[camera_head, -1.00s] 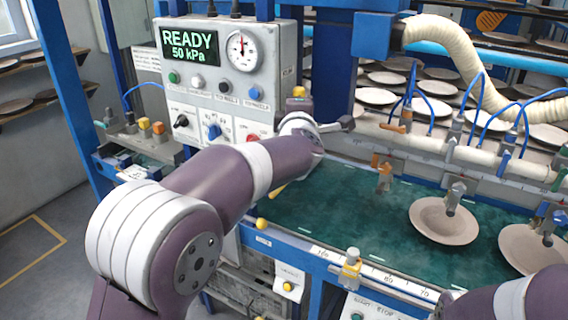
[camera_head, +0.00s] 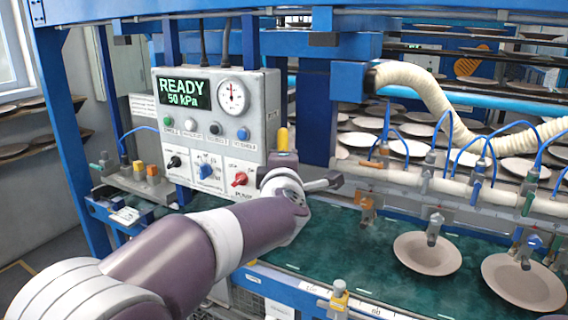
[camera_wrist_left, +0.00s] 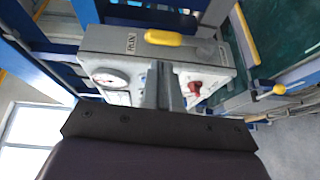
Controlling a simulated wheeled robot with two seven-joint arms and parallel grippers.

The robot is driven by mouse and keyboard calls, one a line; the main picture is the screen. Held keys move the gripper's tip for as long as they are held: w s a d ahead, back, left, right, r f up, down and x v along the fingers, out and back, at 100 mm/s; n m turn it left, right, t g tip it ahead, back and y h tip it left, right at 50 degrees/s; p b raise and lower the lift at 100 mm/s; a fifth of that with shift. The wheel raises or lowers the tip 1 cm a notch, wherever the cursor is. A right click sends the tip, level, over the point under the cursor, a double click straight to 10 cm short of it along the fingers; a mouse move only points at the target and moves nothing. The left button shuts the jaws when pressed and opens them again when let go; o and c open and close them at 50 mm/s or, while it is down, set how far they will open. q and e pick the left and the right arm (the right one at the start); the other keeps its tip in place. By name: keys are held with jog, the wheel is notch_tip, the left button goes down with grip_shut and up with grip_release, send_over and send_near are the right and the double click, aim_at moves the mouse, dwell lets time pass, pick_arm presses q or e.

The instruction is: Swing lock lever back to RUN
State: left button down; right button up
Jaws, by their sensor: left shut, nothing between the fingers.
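The yellow lock lever handle (camera_head: 283,139) shows in the head view at the right side of the grey control box, standing up just above my left wrist. In the left wrist view the yellow handle (camera_wrist_left: 172,38) lies across the box's side face, beside a small label (camera_wrist_left: 131,43). My left gripper (camera_wrist_left: 161,68) is shut and empty, its fingertips just short of the handle in that picture. I cannot tell whether they touch it. In the head view my left wrist hides the fingers and the lever's lower part. My right gripper is out of view.
The control box (camera_head: 215,90) reads READY 50 kPa and carries a gauge (camera_head: 232,97) and a red knob (camera_head: 239,179). The green belt (camera_head: 350,245) with clay plates (camera_head: 427,254) lies to the right. A suction rail (camera_head: 455,187) with blue hoses runs above it.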

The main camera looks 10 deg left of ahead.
pick_arm(q)
jog(key=s+d+f+m+g+h+p, duration=0.1)
jog(key=s+d+f+m+g+h, duration=0.25)
jog(key=f+m, duration=0.5)
jog(key=s+d+f+m+g+h, duration=0.1)
jog(key=s+f+m+g+h, duration=0.25)
jog(key=s+f+m, duration=0.5)
jog(key=s+a+f+m+g+y+p, duration=0.2)
jog(key=s+a+f+g+y+p, duration=0.1)
jog(key=s+a+f+g, duration=0.6)
jog(key=s+a+f+y, duration=0.1)
jog(key=s+a+f, duration=0.3)
jog(key=s+a, duration=0.1)
jog(key=shift+s+a+y, duration=0.3)
jog(key=shift+s+y, duration=0.1)
jog(key=shift+s, duration=0.5)
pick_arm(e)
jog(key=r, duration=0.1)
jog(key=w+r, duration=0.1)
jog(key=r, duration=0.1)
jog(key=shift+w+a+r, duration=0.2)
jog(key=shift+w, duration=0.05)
